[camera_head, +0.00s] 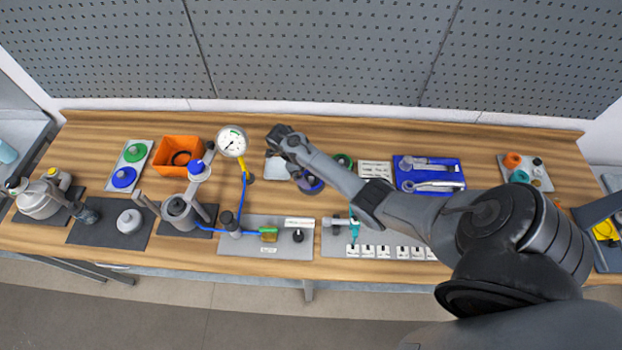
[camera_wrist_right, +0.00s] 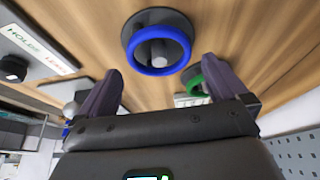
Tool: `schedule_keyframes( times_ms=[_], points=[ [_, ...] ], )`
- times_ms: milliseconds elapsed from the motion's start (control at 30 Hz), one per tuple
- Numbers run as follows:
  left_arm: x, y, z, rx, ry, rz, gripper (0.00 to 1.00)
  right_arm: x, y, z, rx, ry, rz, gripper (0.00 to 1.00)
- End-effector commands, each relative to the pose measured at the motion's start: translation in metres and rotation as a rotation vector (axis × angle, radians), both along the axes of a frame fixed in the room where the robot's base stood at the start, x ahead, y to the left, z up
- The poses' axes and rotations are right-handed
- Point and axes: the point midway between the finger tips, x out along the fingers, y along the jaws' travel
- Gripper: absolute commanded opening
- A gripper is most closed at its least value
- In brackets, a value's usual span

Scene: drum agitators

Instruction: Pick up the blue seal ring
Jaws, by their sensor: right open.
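The blue seal ring (camera_wrist_right: 158,71) shows in the right wrist view, seated around the end of a dark round holder on the wooden bench. In the head view the ring (camera_head: 313,188) is near the bench's middle, partly hidden by my right arm. My right gripper (camera_wrist_right: 160,66) is open and empty, its two purple-grey fingers spread. In the wrist view the ring appears beyond and between the fingertips, with no visible contact. My left gripper is not in view.
A green ring (camera_wrist_right: 194,86) on a similar holder stands close by. A gauge (camera_head: 231,142) and an orange bin (camera_head: 178,156) are to the left. A blue tray (camera_head: 430,173) of tools lies right. The pegboard (camera_head: 330,50) rises behind the bench.

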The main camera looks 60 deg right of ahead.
Motion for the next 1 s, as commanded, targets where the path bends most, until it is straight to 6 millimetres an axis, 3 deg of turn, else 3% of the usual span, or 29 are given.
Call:
schedule_keyframes(
  times_ms=[200,533,800,1000],
  points=[
    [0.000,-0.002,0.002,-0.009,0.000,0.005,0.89,-0.009,-0.004,-0.024,-0.001,0.002,0.000,1.00],
    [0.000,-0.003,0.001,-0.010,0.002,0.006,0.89,-0.011,-0.005,-0.028,-0.001,-0.001,-0.001,1.00],
    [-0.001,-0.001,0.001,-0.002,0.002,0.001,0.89,-0.011,-0.005,-0.028,-0.001,0.000,0.000,0.60],
    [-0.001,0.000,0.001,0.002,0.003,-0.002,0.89,-0.011,-0.005,-0.028,-0.001,0.000,0.000,0.59]
  ],
)
